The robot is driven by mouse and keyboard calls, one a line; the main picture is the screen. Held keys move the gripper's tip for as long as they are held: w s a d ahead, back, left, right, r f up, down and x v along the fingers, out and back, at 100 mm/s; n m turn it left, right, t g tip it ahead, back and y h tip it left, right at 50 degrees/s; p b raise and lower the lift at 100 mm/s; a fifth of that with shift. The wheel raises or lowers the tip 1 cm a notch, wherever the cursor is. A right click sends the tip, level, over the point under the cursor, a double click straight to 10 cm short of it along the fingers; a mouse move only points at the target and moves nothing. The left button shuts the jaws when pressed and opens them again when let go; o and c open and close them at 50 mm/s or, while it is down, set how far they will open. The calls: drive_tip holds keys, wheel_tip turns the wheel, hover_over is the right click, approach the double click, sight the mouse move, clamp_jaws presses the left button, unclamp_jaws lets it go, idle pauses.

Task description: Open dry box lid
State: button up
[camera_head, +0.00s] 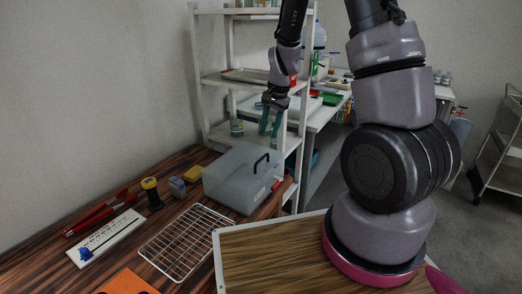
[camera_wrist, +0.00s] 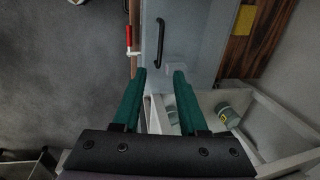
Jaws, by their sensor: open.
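The dry box (camera_head: 241,179) is a translucent grey box on the dark wooden table, with its lid closed. A black handle (camera_head: 261,162) stands on top of the lid. In the wrist view the handle (camera_wrist: 160,42) shows on the pale grey lid (camera_wrist: 185,40), ahead of the fingertips. My gripper (camera_head: 268,134) is above and behind the box in the head view, apart from the handle. Its two green fingers point down, and in the wrist view my gripper (camera_wrist: 161,72) is open with nothing between the fingertips.
A white shelf rack (camera_head: 205,110) stands behind the box, close to my gripper. A wire rack (camera_head: 187,242), a yellow block (camera_head: 192,174) and a black-capped jar (camera_head: 152,194) are on the table (camera_head: 150,165). A grey cart (camera_head: 500,150) is at the far right.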

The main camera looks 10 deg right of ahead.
sight(264, 157)
drive_tip(key=f, duration=0.3)
drive_tip(key=w+a+f, duration=0.1)
drive_tip(key=f, duration=0.6)
drive_tip(key=shift+w+a, duration=0.2)
clamp_jaws()
idle(1.0)
